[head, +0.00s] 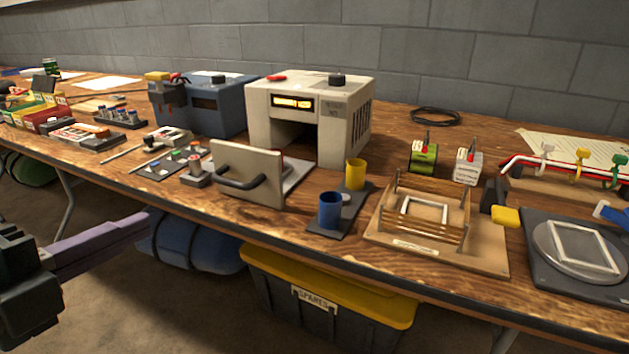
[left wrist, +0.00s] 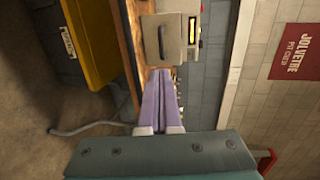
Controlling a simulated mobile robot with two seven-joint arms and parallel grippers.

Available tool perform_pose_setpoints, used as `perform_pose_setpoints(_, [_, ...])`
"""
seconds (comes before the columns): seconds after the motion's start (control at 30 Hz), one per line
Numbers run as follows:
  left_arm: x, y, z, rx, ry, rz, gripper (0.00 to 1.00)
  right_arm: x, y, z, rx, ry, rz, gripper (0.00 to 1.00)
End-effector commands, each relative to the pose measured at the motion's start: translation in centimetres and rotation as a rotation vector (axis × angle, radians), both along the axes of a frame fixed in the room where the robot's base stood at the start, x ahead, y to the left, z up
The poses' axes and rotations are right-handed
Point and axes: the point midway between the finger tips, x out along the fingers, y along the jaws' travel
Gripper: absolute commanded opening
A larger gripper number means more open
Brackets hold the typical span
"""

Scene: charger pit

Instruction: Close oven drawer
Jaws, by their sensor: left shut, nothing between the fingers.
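The beige oven (head: 312,108) stands on the workbench in the head view, with a lit display and a dark opening. Its drawer (head: 250,172) is pulled out towards the front edge, its upright front panel carrying a dark bar handle (head: 240,184). The drawer front (left wrist: 163,38) also shows in the left wrist view, sideways, beyond my fingertips. My left gripper (head: 146,222), with purple fingers, is shut and empty in front of the bench, left of the drawer and apart from it. The fingers also show in the left wrist view (left wrist: 160,72). My right gripper is out of view.
A blue-grey machine (head: 215,105) stands left of the oven. Blue (head: 329,212) and yellow (head: 355,175) cups stand right of the drawer. Small parts (head: 190,160) lie left of it. A yellow-lidded bin (head: 330,285) sits beneath the bench.

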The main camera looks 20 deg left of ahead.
Motion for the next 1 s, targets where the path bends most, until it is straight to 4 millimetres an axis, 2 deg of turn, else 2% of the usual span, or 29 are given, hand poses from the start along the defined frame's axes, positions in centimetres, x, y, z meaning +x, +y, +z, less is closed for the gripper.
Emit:
perform_pose_setpoints(0.17, [2.1,-0.1,-0.1,0.003,-0.004,-0.003,0.0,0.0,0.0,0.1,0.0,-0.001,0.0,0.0])
perform_pose_setpoints(0.5, [8.3,-0.4,-1.6,0.001,-0.004,0.002,0.0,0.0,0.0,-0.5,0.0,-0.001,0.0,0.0])
perform_pose_setpoints(0.7, [11.4,-0.6,-2.3,0.001,-0.003,0.003,0.0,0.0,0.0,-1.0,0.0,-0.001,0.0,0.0])
perform_pose_setpoints(1.0, [13.4,-0.7,-2.8,-0.001,-0.001,0.002,0.0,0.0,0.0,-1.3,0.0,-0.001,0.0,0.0])
